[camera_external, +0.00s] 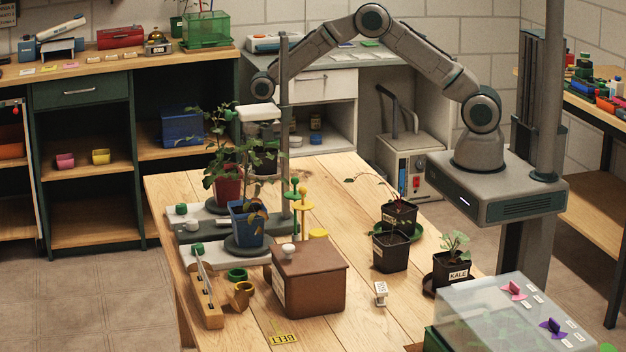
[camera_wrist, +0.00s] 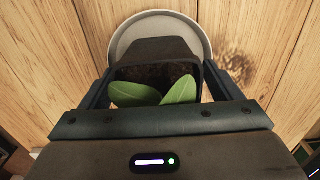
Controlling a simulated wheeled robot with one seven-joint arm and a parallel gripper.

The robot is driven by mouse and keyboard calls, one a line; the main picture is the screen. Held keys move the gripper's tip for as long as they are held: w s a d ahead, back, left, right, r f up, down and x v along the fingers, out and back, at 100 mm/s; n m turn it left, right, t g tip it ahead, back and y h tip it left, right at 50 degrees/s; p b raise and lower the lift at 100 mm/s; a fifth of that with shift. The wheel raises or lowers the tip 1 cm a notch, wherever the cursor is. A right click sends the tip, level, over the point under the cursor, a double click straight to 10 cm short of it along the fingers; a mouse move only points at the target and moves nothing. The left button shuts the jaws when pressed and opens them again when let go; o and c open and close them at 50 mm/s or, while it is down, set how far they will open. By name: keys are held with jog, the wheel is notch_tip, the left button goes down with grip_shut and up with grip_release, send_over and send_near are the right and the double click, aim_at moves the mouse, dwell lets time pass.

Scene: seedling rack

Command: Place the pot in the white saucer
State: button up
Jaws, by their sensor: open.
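In the wrist view, the dark pot (camera_wrist: 153,49) holds dark soil and a seedling with two broad green leaves (camera_wrist: 160,92). The pale white saucer (camera_wrist: 203,43) shows around the pot's far end on the wooden table. The pot overlaps the saucer; I cannot tell whether its base rests flat in it. My gripper (camera_wrist: 158,76) is open, with one finger on each side of the pot's rim.
A tall post stand (camera_external: 285,150), a red pot (camera_external: 228,188) and a blue pot (camera_external: 247,224) crowd the table's left. A brown box (camera_external: 309,280) stands in front. Black pots (camera_external: 391,252) stand at right. Bare wood (camera_external: 345,215) lies between. A dark patch (camera_wrist: 237,66) marks the wood beside the saucer.

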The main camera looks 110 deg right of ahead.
aim_at(264, 149)
notch_tip(264, 149, up, 12)
jog(key=shift+r+b, duration=0.15)
jog(key=shift+b, duration=0.25)
jog(key=s+a+r+m+t, duration=0.1)
jog(key=s+a+r+m, duration=0.4)
jog(key=a, duration=0.3)
jog(key=s+a+r+m, duration=0.3)
jog(key=s+a+r, duration=0.25)
jog(key=a, duration=0.25)
jog(key=s+a+f+m+t, duration=0.1)
jog(key=s+a+m, duration=0.3)
jog(key=s, duration=0.6)
jog(key=s+a+f+m+t, duration=0.1)
jog(key=s+a+m, duration=0.4)
jog(key=s, duration=0.6)
jog(key=shift+a+f+m, duration=0.2)
jog(key=shift+a+m, duration=0.1)
jog(key=shift+m, duration=0.2)
